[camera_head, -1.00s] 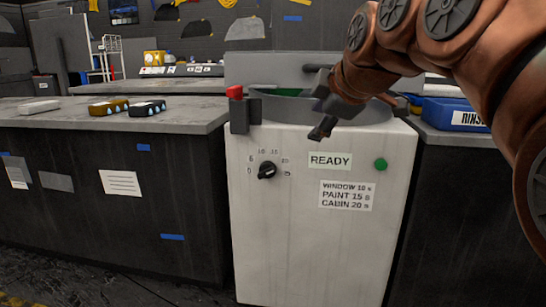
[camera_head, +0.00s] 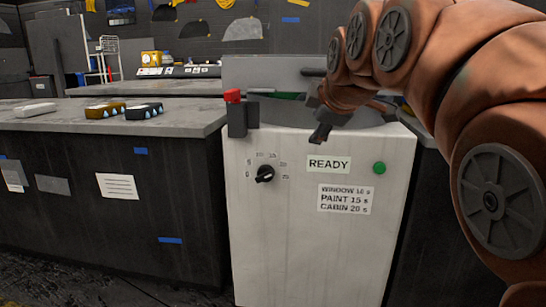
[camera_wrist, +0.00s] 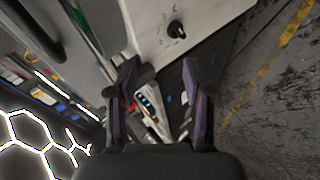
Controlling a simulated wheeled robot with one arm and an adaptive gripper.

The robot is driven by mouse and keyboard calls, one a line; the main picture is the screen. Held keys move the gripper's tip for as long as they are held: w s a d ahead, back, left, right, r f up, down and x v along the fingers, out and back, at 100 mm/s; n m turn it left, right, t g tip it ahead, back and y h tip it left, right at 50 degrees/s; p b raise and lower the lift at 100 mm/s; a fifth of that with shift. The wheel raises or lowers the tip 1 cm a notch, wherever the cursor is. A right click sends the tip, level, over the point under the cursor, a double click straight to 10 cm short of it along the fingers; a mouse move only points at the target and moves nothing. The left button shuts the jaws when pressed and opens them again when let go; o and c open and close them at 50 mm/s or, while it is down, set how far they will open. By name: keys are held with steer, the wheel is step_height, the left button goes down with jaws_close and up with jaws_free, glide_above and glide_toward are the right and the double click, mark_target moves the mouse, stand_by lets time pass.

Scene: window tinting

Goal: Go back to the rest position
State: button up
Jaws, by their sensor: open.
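My gripper (camera_head: 322,119) is in front of the upper part of the white machine (camera_head: 310,240), below its rim, at the end of my orange-brown arm. In the wrist view my gripper (camera_wrist: 165,80) has its two fingers apart with nothing held between them. The machine's front has a black dial (camera_head: 264,174), a READY label (camera_head: 328,164), a green button (camera_head: 379,168) and a sheet of times (camera_head: 345,199). The dial also shows in the wrist view (camera_wrist: 176,30). My arm hides part of the machine's top right.
A dark counter (camera_head: 190,113) stands left of the machine. On it lie a yellow block (camera_head: 105,110), a black block (camera_head: 144,111) and a pale block (camera_head: 35,110). A farther counter (camera_head: 165,88) is behind. Floor (camera_wrist: 285,110) is free at the wrist view's right.

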steer(key=s+d+r+m+g+p, duration=0.3)
steer(key=s+p, duration=0.8)
steer(key=p, duration=0.5)
steer(key=s+d+r+m+g+h+p, duration=0.1)
steer(key=s+d+r+m+g+p, duration=0.2)
steer(key=s+m+p, duration=0.4)
steer(key=s+d+r+m+g+p, duration=0.2)
steer(key=s+r+m+g+p, duration=0.3)
steer(key=s+p, duration=1.2)
steer(key=m+g+p, duration=0.1)
steer(key=p, duration=0.7)
steer(key=shift+s+d+r+h, duration=0.15)
steer(key=shift+d+h, duration=0.15)
steer(key=shift+d, duration=0.1)
steer(key=shift+s+d, duration=0.15)
steer(key=shift+s, duration=0.2)
steer(key=shift+c, duration=0.3)
steer(key=shift+s+p, duration=0.15)
steer(key=shift+p, duration=0.15)
steer(key=shift+c, duration=0.6)
